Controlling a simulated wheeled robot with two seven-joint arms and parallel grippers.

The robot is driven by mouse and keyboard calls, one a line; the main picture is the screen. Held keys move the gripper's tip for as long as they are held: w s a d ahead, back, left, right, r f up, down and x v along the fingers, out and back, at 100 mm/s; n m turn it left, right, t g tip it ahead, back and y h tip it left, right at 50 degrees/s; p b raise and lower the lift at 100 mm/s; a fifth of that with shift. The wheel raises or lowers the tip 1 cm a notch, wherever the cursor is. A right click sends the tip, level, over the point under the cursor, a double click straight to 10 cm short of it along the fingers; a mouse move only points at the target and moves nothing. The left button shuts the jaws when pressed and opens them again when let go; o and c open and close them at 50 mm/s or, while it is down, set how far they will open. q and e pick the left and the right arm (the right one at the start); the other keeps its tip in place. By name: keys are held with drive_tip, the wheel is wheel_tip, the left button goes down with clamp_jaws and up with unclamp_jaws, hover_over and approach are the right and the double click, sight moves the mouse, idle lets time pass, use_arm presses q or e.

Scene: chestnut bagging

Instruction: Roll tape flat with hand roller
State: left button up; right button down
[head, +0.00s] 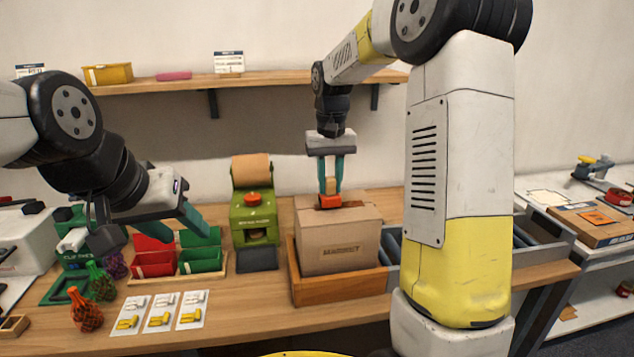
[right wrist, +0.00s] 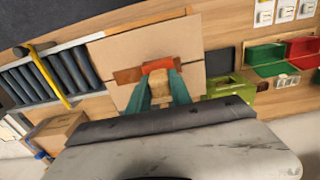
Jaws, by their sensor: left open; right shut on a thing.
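A closed cardboard box (head: 345,246) sits in a wooden tray (head: 340,291) on the bench. A strip of brown tape (right wrist: 127,75) lies across its top along the seam. My right gripper (head: 330,192) is above the box, shut on the hand roller (head: 330,202), which has a red-orange part and a tan handle. The roller also shows between the fingers in the right wrist view (right wrist: 159,66). It appears to be at the tape; contact is hard to judge. My left gripper (head: 150,228) is open and empty at the left, above the bench.
A green machine (head: 253,219) with a brown roll stands left of the box. Red and green bins (head: 200,250), net bags (head: 86,312) and cards with clips (head: 160,314) are further left. A roller conveyor (right wrist: 50,78) adjoins the box. A shelf (head: 190,84) runs behind.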

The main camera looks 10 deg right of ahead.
drive_tip(key=shift+d, duration=1.35)
drive_tip(key=shift+r, duration=0.1)
wheel_tip(320, 180, up, 7)
idle(0.6)
idle(0.4)
